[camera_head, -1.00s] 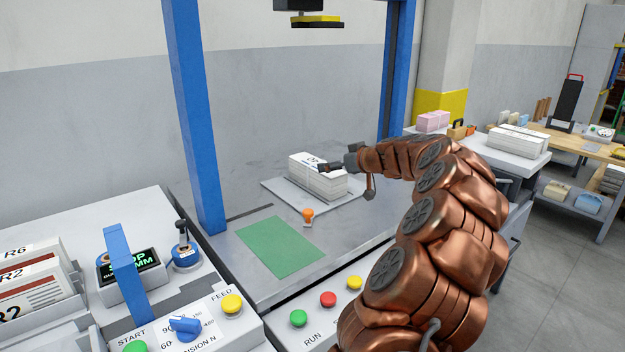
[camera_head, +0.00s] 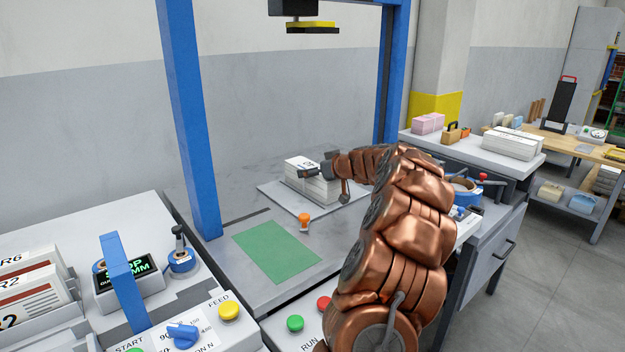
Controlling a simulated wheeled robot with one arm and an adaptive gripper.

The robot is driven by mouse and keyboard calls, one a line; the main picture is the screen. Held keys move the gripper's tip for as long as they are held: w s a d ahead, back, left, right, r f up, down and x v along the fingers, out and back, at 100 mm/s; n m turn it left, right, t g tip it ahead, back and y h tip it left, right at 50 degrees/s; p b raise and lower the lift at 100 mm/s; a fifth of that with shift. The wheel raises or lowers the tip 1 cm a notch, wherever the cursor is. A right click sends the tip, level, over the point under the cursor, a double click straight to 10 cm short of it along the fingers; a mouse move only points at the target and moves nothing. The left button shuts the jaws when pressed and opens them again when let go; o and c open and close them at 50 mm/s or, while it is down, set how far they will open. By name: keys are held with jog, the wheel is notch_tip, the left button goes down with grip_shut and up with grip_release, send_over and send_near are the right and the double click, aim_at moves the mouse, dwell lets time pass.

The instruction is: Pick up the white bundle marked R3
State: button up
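A white bundle (camera_head: 302,168) of stacked paper lies on a light grey plate on the machine bed beneath the blue frame. Dark lettering shows on its top, but my gripper covers part of it and I cannot read it as R3. My gripper (camera_head: 318,177) is at the bundle, with one dark finger over its top and another part hanging at its right front side. Whether the fingers are apart or closed on the bundle is too small to tell.
A green mat (camera_head: 276,252) and an orange knob (camera_head: 304,221) lie in front of the plate. Blue posts (camera_head: 190,120) flank the bed, with a yellow-black press head (camera_head: 312,27) above. Bundles marked R6 and R2 (camera_head: 35,290) stand at left. More white stacks (camera_head: 512,143) sit at right.

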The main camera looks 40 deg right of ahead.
jog(key=shift+c, duration=0.4)
jog(key=c, duration=1.8)
